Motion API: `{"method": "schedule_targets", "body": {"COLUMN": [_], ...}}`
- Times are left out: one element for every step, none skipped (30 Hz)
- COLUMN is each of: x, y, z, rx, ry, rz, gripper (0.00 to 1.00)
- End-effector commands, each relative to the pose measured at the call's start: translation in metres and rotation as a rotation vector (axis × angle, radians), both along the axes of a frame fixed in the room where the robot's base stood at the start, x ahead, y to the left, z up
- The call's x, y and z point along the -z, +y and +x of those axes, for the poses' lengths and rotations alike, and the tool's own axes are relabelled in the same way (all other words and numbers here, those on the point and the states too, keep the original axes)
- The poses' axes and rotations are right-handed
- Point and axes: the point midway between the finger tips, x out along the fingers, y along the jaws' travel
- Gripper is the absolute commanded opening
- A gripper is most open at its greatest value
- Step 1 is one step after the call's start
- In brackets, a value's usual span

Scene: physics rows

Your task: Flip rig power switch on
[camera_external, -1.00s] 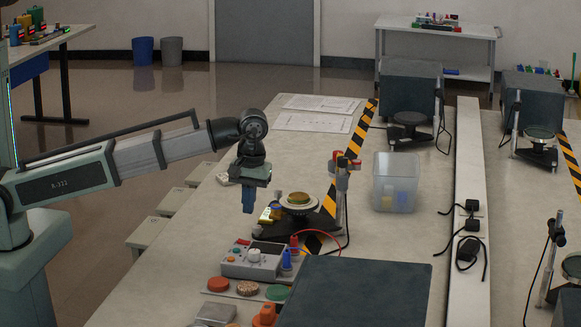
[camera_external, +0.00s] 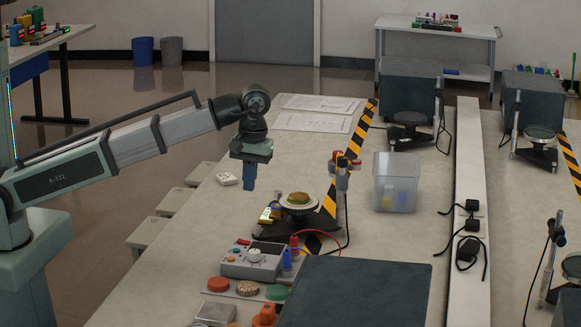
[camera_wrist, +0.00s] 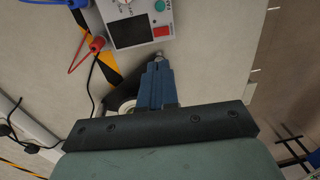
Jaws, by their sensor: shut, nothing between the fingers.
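The grey rig control box (camera_external: 252,262) sits on the bench in front of the round-topped stand, with a pale knob on top. In the wrist view the box (camera_wrist: 112,32) shows at the top edge, with a dark panel, a red switch-like piece (camera_wrist: 161,32) and a green piece (camera_wrist: 159,6). I cannot tell the red piece's position. My gripper (camera_external: 248,188) points down above the bench, behind and above the box, apart from it. Its blue fingers (camera_wrist: 158,64) are shut and empty in the wrist view.
The stand with a round plate (camera_external: 299,201) is just right of my gripper. Red and blue plugs with wires (camera_external: 288,257) stand at the box's right. Coloured discs (camera_external: 248,288) lie in front. A dark case (camera_external: 355,292) is at front right; a clear bin (camera_external: 395,182) stands farther back.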

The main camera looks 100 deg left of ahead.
Motion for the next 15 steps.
{"method": "schedule_targets", "body": {"x": [0.0000,-0.0003,-0.0005,-0.0006,-0.0007,-0.0006,-0.0006,-0.0006,-0.0006,-0.0004,0.0000,0.0011,0.0023,0.0041,0.0073], "y": [0.0000,0.0001,0.0003,0.0004,0.0004,0.0004,0.0004,0.0004,0.0004,0.0003,0.0003,0.0002,0.0002,0.0001,0.0000], "z": [-0.0058,-0.0088,-0.0107,-0.0109,-0.0104,-0.0102,-0.0102,-0.0101,-0.0101,-0.0101,-0.0101,-0.0104,-0.0107,-0.0110,-0.0116], "rx": [-0.001,-0.001,-0.002,-0.002,-0.001,-0.001,-0.001,-0.001,-0.001,-0.001,-0.001,-0.001,-0.001,-0.001,-0.001], "ry": [0.014,0.023,0.029,0.031,0.031,0.030,0.030,0.030,0.030,0.030,0.030,0.030,0.031,0.031,0.032], "rz": [0.000,0.000,0.001,0.001,0.001,0.001,0.001,0.000,0.000,0.000,0.000,0.000,0.000,0.000,0.000], "gripper": [0.00,0.00,0.00,0.00,0.00,0.00,0.00,0.00,0.00,0.00,0.00,0.00,0.00,0.00,0.00]}}
